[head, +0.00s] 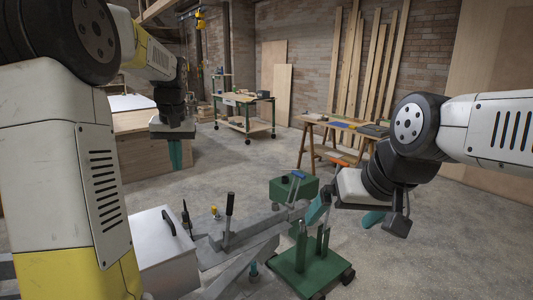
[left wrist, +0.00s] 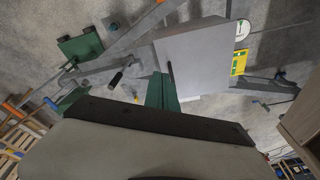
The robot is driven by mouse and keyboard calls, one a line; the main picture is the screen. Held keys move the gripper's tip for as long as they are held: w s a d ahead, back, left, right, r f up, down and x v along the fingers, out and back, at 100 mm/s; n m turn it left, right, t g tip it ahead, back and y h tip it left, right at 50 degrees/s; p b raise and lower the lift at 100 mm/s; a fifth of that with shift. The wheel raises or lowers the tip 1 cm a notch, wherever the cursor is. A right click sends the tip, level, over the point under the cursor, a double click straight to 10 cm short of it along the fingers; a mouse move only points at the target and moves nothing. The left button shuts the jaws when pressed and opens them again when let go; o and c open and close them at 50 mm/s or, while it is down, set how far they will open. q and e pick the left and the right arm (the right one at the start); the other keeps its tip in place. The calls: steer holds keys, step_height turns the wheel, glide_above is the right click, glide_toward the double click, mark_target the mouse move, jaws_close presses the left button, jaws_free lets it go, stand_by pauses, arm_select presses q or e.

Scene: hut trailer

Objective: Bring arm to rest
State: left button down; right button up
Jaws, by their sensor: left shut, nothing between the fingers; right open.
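My left gripper (head: 175,155) hangs at the left in the head view, in front of a wooden-sided body (head: 140,155). Its teal fingers are together, with nothing between them.
A light grey box (head: 165,265) with a dark handle stands low at the left. Grey drawbar beams (head: 235,245) with an upright black-gripped lever (head: 229,205) lie beside it. A green box (head: 293,190) stands behind them. A trestle table (head: 340,125) is further back. Open floor lies between.

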arm_select(q)
steer(key=s+d+m+t+h, duration=0.1)
steer(key=s+d, duration=0.2)
steer(key=s, duration=0.5)
steer(key=s+d+t+h, duration=0.1)
steer(key=s+d, duration=0.3)
steer(key=s, duration=0.4)
steer(key=s+d+f+m+t+h, duration=0.1)
steer(key=s+d+t, duration=0.1)
steer(key=s, duration=0.6)
steer(key=shift+s+d+m, duration=0.3)
steer(key=shift+d, duration=0.6)
